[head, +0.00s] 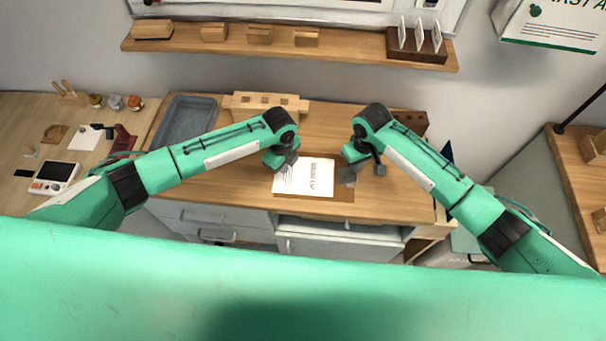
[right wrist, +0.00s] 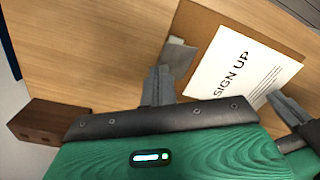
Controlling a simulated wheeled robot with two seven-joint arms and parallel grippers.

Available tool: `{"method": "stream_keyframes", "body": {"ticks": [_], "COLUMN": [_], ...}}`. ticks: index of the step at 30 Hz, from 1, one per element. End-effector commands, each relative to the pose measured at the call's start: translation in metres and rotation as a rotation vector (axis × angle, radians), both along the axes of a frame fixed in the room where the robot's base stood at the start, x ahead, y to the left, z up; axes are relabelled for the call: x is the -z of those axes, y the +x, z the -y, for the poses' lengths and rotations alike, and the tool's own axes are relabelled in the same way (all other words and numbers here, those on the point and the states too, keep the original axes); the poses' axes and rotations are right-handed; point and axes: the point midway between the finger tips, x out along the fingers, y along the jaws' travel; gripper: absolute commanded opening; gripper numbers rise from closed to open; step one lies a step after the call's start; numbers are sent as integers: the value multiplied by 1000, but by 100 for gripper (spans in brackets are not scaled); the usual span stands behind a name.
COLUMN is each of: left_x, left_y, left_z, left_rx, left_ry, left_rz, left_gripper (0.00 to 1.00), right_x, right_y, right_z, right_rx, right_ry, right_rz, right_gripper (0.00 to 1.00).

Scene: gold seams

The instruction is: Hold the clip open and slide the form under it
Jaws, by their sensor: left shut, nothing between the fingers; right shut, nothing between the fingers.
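The white form (head: 318,178), printed "SIGN UP", lies flat on a brown board (head: 343,195); it also shows in the right wrist view (right wrist: 240,72). The grey clip (right wrist: 178,57) is at the board's edge, close beside the form's printed end; no overlap is visible. My right gripper (right wrist: 158,75) is shut and empty, its fingertips right by the clip; I cannot tell whether they touch it. In the head view my left gripper (head: 290,158) is shut and empty at the form's back-left part. Whether it presses on the paper is unclear.
A wooden slotted rack (head: 255,103) and a grey tray (head: 183,122) stand at the back. A dark brown block (right wrist: 45,120) is at the back right, behind my right arm. The bench front edge is just before the board. Bare wood lies left of the form.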

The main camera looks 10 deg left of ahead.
Motion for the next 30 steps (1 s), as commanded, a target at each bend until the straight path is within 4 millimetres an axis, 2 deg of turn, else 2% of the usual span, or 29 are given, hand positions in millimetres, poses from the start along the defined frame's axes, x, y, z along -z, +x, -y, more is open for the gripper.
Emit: {"method": "stream_keyframes", "body": {"ticks": [13,30], "left_x": [0,0], "left_y": [0,0], "left_z": [0,0], "left_rx": [0,0], "left_ry": [0,0], "left_rz": [0,0], "left_gripper": [0,0], "right_x": [1,12], "right_y": [0,0], "right_z": [0,0], "right_rx": [0,0], "right_ry": [0,0], "right_rz": [0,-1], "right_gripper": [0,0]}}
